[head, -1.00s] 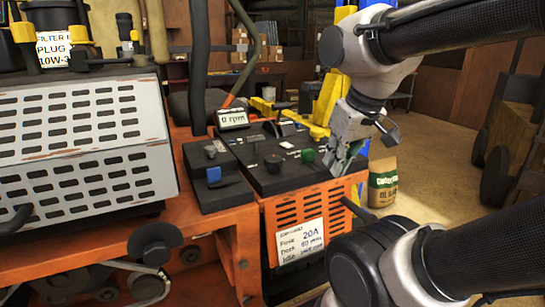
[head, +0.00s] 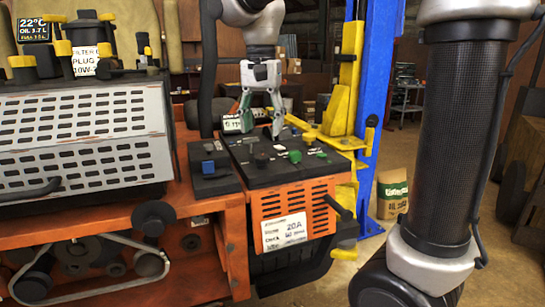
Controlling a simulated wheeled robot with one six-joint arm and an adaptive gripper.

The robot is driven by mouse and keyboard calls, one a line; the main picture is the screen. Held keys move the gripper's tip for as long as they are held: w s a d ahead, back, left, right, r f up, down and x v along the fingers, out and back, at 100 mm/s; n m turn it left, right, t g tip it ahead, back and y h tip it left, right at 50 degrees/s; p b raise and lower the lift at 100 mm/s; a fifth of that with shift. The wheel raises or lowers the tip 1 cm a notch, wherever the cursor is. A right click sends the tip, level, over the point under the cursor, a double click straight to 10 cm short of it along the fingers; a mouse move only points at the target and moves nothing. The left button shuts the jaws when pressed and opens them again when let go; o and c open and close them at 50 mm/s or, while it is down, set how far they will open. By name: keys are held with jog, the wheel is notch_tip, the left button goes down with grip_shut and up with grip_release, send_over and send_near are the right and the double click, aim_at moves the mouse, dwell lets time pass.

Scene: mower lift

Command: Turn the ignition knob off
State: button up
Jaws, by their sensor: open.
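The mower's black control panel (head: 275,175) lies in the middle of the head view. It carries a dark round knob (head: 261,160), a green knob (head: 295,157) and several small switches. A blue knob (head: 208,166) sits on a separate black block to its left. I cannot tell from labels which one is the ignition knob. My gripper (head: 261,128) points down over the back part of the panel, behind the dark knob. Its fingers are spread and nothing shows between them. The fingers partly cover the small display (head: 232,125) and the panel's back edge.
A slotted white cover (head: 80,130) and the orange mower body (head: 225,245) fill the left. A blue post (head: 379,100) with yellow lift parts (head: 342,105) stands behind right. A paper sack (head: 393,196) is on the floor.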

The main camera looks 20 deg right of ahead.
aim_at(262, 156)
notch_tip(262, 156, down, 8)
jog(key=shift+a+r, duration=0.1)
jog(key=shift+r, duration=0.05)
dwell(0.3)
jog(key=c, duration=1)
jog(key=shift+c, duration=0.2)
jog(key=shift+n, duration=0.3)
jog(key=n, duration=1.1)
jog(key=shift+n, duration=0.3)
